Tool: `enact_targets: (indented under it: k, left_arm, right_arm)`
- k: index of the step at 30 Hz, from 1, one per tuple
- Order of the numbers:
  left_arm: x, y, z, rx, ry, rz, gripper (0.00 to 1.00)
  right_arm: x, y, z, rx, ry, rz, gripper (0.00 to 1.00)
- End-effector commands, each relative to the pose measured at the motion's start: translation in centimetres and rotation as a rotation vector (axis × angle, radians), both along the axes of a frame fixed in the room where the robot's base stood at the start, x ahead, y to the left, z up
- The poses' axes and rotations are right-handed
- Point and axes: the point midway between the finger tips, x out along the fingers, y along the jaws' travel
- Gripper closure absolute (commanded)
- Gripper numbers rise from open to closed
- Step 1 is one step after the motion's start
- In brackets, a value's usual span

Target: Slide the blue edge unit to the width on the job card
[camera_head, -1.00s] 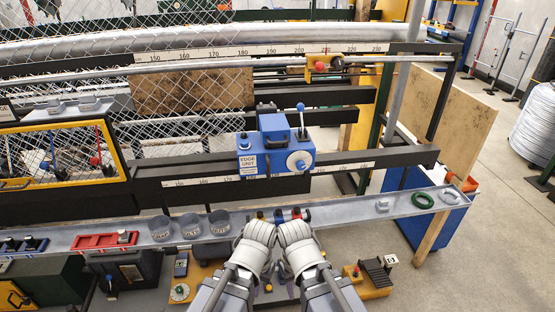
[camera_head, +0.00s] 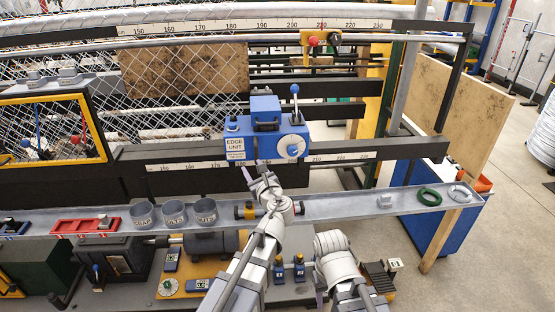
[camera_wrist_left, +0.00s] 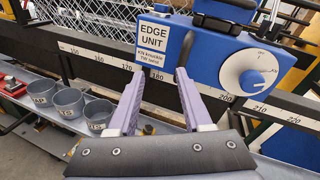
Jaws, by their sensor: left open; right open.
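The blue edge unit (camera_head: 236,128) sits on the dark lower rail, with a white EDGE UNIT label, a white dial (camera_head: 292,147) and an upright blue-knobbed lever (camera_head: 295,100). In the left wrist view the unit (camera_wrist_left: 185,50) stands above the scale, between about 180 and 200. My left gripper (camera_head: 258,170) is open and empty, just in front of and below the unit's label side; its two purple fingers (camera_wrist_left: 158,80) point at the unit, apparently apart from it. My right gripper (camera_head: 323,278) is open, low in front of the shelf. I cannot identify the job card.
A grey shelf (camera_head: 345,205) runs below the rail, with several grey cups (camera_head: 174,213), a red tray (camera_head: 85,226) and a green ring (camera_head: 429,196). Wire mesh hangs at left.

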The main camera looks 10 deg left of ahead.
Motion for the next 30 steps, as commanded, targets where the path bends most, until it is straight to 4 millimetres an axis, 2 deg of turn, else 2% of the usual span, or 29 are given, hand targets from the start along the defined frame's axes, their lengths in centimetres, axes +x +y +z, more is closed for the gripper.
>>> enact_targets:
  k: [1, 3, 7, 17, 30]
  left_arm:
    - [0.7, -0.1, 0.0, 0.091, 0.014, -0.03, 0.5]
    - [1.3, -0.4, 0.5, 0.189, 0.03, -0.061, 0.5]
    - [1.7, -0.7, 1.0, 0.275, 0.045, -0.087, 0.5]
    - [2.8, -0.2, 1.1, 0.279, 0.046, -0.085, 0.5]
    - [8.3, 2.6, 1.1, 0.277, 0.046, -0.085, 0.5]
  right_arm:
    - [0.0, 0.0, -0.8, 0.0, 0.0, 0.0, 0.5]
    - [0.0, 0.0, -1.0, 0.0, 0.0, 0.0, 0.5]
    - [0.0, 0.0, -1.1, 0.0, 0.0, 0.0, 0.5]
    - [0.0, 0.0, -1.1, 0.0, 0.0, 0.0, 0.5]
    - [0.0, 0.0, -1.1, 0.0, 0.0, 0.0, 0.5]
